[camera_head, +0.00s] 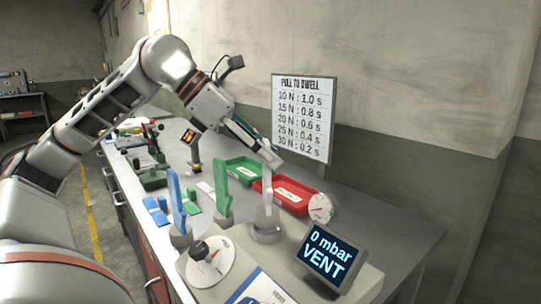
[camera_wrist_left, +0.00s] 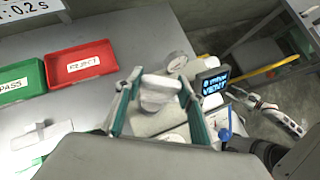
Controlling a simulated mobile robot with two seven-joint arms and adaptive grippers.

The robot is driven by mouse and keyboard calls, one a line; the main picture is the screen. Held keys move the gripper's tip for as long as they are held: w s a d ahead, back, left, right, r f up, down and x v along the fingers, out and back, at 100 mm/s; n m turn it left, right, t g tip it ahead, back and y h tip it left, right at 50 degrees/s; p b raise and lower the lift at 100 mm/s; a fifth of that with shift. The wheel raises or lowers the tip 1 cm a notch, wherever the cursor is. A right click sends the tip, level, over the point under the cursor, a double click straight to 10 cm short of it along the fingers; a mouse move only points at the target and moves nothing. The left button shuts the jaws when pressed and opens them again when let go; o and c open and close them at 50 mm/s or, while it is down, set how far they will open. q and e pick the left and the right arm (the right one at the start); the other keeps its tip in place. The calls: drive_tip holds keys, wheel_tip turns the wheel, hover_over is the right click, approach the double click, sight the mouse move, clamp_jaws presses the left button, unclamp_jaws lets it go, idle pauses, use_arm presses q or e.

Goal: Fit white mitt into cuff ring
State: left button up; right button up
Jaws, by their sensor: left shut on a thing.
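The white mitt (camera_head: 268,196) stands roughly upright at the cuff ring (camera_head: 266,232), a grey round collar on the vacuum unit's housing. Its lower end meets the ring in the head view; I cannot tell how far it is seated. My left gripper (camera_head: 272,158) reaches down from above and is shut on the mitt's upper part. In the left wrist view the mitt (camera_wrist_left: 158,90) lies between the two teal fingers of my left gripper (camera_wrist_left: 157,108). What seems to be part of my right arm shows at the right of that view, its jaws unclear.
A blue mitt (camera_head: 176,202) and a green mitt (camera_head: 222,192) stand upright left of the ring. A dial (camera_head: 210,258), a gauge (camera_head: 321,208) and a display (camera_head: 332,257) reading 0 mbar VENT surround it. Green (camera_head: 243,163) and red (camera_head: 296,201) trays lie behind.

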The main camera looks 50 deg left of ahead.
use_arm(q)
drive_tip(key=shift+w+f+b, duration=0.15)
drive_tip(key=shift+f+b, duration=1.2)
drive_tip(key=shift+b, duration=0.75)
drive_tip(key=o, duration=1.5)
drive_tip(key=shift+r, duration=0.2)
drive_tip(key=shift+o, duration=0.2)
drive_tip(key=shift+r, duration=0.1)
drive_tip(key=v, duration=1.2)
